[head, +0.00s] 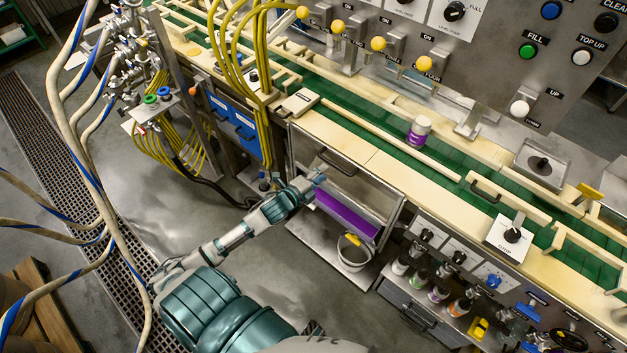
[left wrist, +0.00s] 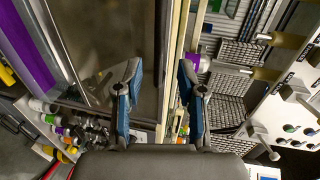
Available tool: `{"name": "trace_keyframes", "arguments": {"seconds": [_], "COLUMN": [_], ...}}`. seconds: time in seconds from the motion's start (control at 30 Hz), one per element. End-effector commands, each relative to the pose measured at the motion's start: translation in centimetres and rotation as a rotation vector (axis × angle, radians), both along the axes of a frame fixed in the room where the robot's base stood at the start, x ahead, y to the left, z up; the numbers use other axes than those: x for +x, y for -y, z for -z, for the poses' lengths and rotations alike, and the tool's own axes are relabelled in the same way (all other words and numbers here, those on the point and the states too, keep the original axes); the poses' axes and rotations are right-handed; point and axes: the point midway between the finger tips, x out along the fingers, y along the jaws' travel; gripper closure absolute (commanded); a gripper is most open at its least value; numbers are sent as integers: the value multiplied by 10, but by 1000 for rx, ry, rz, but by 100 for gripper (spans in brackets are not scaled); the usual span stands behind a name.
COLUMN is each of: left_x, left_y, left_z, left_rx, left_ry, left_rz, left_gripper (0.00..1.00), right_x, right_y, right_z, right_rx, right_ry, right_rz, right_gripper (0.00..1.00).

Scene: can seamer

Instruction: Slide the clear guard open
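The clear guard (head: 364,184) appears to be the framed see-through panel on the machine's front, just below the cream conveyor edge. A dark bar handle (head: 337,163) sits near its upper left. In the left wrist view a see-through pane in a metal frame (left wrist: 112,38) fills the upper left. My left gripper (head: 320,178) is at the guard's upper left, just below the handle; contact cannot be told. In the left wrist view its two blue fingers (left wrist: 159,76) are spread apart with nothing seen held between them. My right gripper is not in view.
A can (head: 418,130) stands on the green conveyor (head: 375,124). Several bottles (head: 437,292) stand on a shelf at lower right. Hoses hang at left. Open floor lies before the machine.

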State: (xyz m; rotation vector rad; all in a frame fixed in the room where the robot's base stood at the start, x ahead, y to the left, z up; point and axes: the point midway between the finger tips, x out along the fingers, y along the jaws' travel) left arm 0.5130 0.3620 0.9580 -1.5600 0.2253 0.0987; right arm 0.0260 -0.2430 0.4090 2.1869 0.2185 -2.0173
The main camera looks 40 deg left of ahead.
Motion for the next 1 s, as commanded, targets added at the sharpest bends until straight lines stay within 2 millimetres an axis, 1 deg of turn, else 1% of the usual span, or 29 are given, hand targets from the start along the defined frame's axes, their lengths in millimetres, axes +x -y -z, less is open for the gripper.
{"name": "trace_keyframes", "arguments": {"seconds": [0.03,0.1,0.2,0.3,0.43,0.9,0.97,1.0], "left_x": [-11,-23,-36,-44,-47,-47,-47,-47], "left_y": [0,0,-1,-1,-1,-2,-4,-7], "left_z": [0,-4,-7,-9,-10,-9,-4,3], "left_rx": [0,2,1,2,1,0,-8,-22], "left_ry": [-4,-3,-2,-2,0,-1,-10,-22], "left_rz": [1,1,0,1,1,0,-7,-18], "left_gripper": [61,61,61,61,61,61,61,61], "right_x": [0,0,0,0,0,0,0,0], "right_y": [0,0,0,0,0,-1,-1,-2], "right_z": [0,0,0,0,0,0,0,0], "right_rx": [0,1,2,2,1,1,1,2], "right_ry": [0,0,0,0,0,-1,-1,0], "right_rz": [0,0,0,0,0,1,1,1], "right_gripper": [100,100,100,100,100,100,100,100]}}
